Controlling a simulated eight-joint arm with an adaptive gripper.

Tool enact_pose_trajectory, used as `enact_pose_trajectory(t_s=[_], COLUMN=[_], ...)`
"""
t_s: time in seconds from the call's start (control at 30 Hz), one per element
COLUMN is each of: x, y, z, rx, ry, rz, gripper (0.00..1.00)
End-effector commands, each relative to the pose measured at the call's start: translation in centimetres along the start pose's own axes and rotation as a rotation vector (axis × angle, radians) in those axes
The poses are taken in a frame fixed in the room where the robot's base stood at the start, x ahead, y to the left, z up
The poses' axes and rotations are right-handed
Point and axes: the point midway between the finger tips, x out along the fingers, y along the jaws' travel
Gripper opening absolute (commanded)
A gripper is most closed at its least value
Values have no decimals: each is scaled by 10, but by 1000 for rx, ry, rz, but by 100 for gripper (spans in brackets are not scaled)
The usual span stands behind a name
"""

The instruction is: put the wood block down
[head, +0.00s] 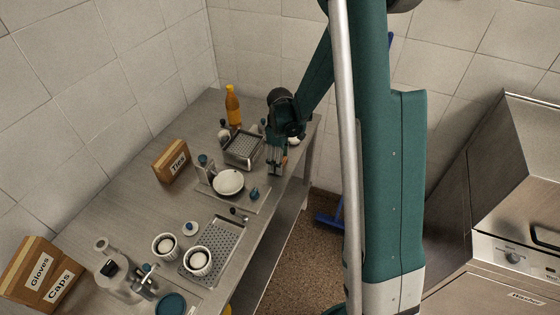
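My gripper (277,168) points down over the right edge of the steel table, just right of the small perforated basket (243,150). A small orange-brown patch (285,159) shows at the right side of its fingers. It may be part of the wood block, but it is too small to be sure. The gap between the fingers is not clear, so I cannot tell whether they are closed on it. No other wood block can be made out on the table.
An orange bottle (233,107) stands behind the basket. A white bowl (228,182), a perforated tray (225,238), two white ramekins (197,261) and a Ties box (171,160) stand nearer. Gloves and Caps boxes (40,275) stand at lower left. The table's right edge drops to the floor.

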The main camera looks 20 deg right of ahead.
Motion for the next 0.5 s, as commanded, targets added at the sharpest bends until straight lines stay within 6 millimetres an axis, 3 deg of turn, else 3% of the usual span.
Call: enact_pose_trajectory(t_s=[0.5], x=[-8], y=[0], z=[0], rx=[0], ry=[0], rz=[0], gripper=[52])
